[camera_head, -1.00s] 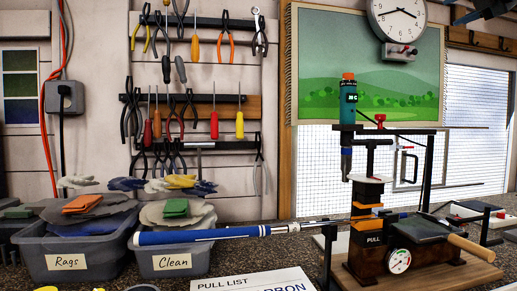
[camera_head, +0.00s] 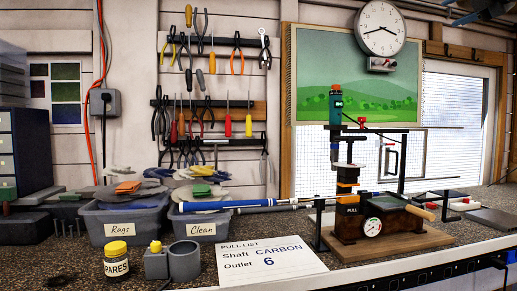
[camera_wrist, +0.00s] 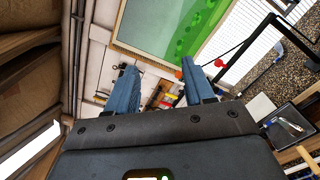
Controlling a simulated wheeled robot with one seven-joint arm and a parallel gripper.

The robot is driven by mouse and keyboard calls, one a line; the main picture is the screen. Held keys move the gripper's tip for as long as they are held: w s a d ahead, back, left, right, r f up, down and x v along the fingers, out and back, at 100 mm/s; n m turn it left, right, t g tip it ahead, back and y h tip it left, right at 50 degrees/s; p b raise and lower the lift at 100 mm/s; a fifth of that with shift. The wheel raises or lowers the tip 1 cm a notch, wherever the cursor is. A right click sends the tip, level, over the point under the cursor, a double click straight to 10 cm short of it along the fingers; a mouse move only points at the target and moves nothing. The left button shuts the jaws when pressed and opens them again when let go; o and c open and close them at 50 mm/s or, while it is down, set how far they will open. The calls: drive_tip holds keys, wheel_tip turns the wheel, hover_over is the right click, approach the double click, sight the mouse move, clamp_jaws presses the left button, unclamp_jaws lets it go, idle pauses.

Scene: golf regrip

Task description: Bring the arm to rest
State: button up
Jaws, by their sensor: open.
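My gripper (camera_wrist: 152,92) shows in the wrist view, its two blue fingers apart with nothing between them. It points toward the wall with the tool rack and the green picture. In the head view my gripper is not visible. The shaft puller (camera_head: 375,215) stands on a wooden base on the bench, with a round gauge and a teal bottle (camera_head: 336,106) at its top. A club with a blue grip (camera_head: 237,204) lies level across the puller's supports, its grip end reaching left over the bins.
The Rags bin (camera_head: 121,228) and Clean bin (camera_head: 199,228) stand at left. In front are a yellow-lidded SPARES jar (camera_head: 117,261), a grey holder (camera_head: 184,261) and the pull list card (camera_head: 262,262). Pliers and screwdrivers hang on the wall (camera_head: 211,107). A clock (camera_head: 381,27) hangs above.

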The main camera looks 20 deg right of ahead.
drive_tip(key=w+a+f+t+y, duration=0.1)
drive_tip(key=w+a+f+y, duration=0.35)
drive_tip(key=f, duration=0.35)
drive_tip(key=w+a+f+t+y, duration=0.1)
drive_tip(key=w+a+f+y, duration=0.2)
drive_tip(key=a+f, duration=0.35)
drive_tip(key=w+a+f+t+y, duration=0.1)
drive_tip(key=w+a+f+y, duration=0.35)
drive_tip(key=f, duration=0.45)
drive_tip(key=s+a+f+m+t, duration=0.2)
drive_tip(key=a+f+m, duration=0.3)
drive_tip(key=a+f, duration=0.65)
drive_tip(key=s+a+f+m+t, duration=0.2)
drive_tip(key=a+f+m+t, duration=0.15)
drive_tip(key=a+f, duration=0.75)
drive_tip(key=s+a+f+m+g+h, duration=0.2)
drive_tip(key=s+a+f+m+h, duration=0.4)
drive_tip(key=s+f, duration=0.4)
drive_tip(key=s+a+f+m+g+h, duration=0.2)
drive_tip(key=s+a+f+m+h, duration=0.2)
drive_tip(key=s+a+f+m, duration=0.55)
drive_tip(key=s+f+g+y, duration=0.1)
drive_tip(key=s+f+g, duration=0.1)
drive_tip(key=s, duration=1.1)
drive_tip(key=s+f+n+g+y, duration=0.1)
drive_tip(key=s+f+g, duration=0.2)
drive_tip(key=s, duration=1.1)
drive_tip(key=shift+s+d+f+n+g, duration=0.2)
drive_tip(key=shift+d+n+g, duration=0.15)
drive_tip(key=shift+g, duration=0.7)
